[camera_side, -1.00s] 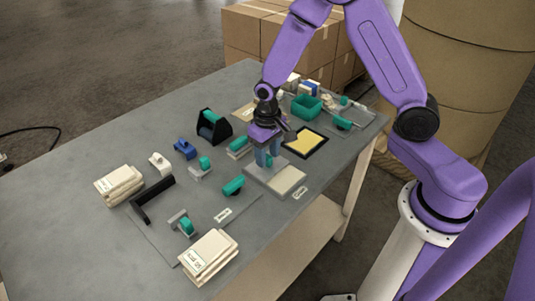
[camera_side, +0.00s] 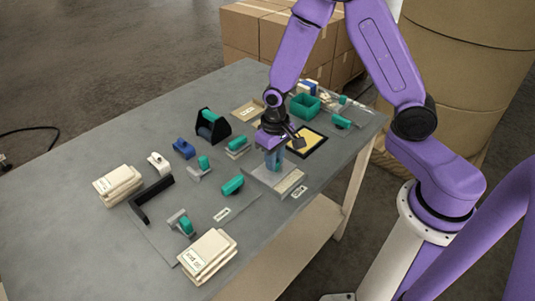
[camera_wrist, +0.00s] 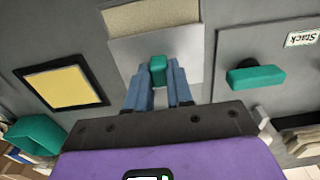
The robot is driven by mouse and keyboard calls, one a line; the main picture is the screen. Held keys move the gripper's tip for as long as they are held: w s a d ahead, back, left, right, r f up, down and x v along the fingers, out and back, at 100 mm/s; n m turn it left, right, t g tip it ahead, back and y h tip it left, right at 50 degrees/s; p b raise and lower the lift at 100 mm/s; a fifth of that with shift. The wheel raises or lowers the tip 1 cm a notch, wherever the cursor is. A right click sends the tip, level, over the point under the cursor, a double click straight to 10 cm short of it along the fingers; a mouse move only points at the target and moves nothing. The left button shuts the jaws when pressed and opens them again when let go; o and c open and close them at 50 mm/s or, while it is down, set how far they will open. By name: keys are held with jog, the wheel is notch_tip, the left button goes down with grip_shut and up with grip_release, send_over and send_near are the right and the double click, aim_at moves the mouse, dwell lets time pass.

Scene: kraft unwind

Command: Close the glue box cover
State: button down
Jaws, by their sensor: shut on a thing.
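The glue box (camera_side: 262,184) is a low, flat grey box near the table's right edge. Its light grey cover (camera_wrist: 185,50) lies over part of it. A beige strip (camera_side: 290,182) of the inside shows at the end nearer the table edge; it also shows at the top of the wrist view (camera_wrist: 150,18). My gripper (camera_side: 274,163) is over the cover with its blue fingers down. In the wrist view the fingers (camera_wrist: 158,85) are shut on the cover's teal knob (camera_wrist: 158,68), one on each side.
A black-framed yellow pad (camera_side: 305,141) lies just behind the box. A teal bin (camera_side: 305,106) stands further back. A teal-handled tool (camera_side: 232,186) lies to the left. A small label (camera_side: 299,191) sits at the table edge. Stacked beige pads (camera_side: 208,255) are at the front.

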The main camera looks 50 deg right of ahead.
aim_at(285, 176)
jog(key=shift+s, duration=2.1)
jog(key=c, duration=1)
grip_release()
jog(key=shift+w+r, duration=0.2)
jog(key=shift+r, duration=0.4)
notch_tip(285, 176, up, 16)
jog(key=shift+s+r, duration=0.1)
jog(key=shift+s, duration=0.05)
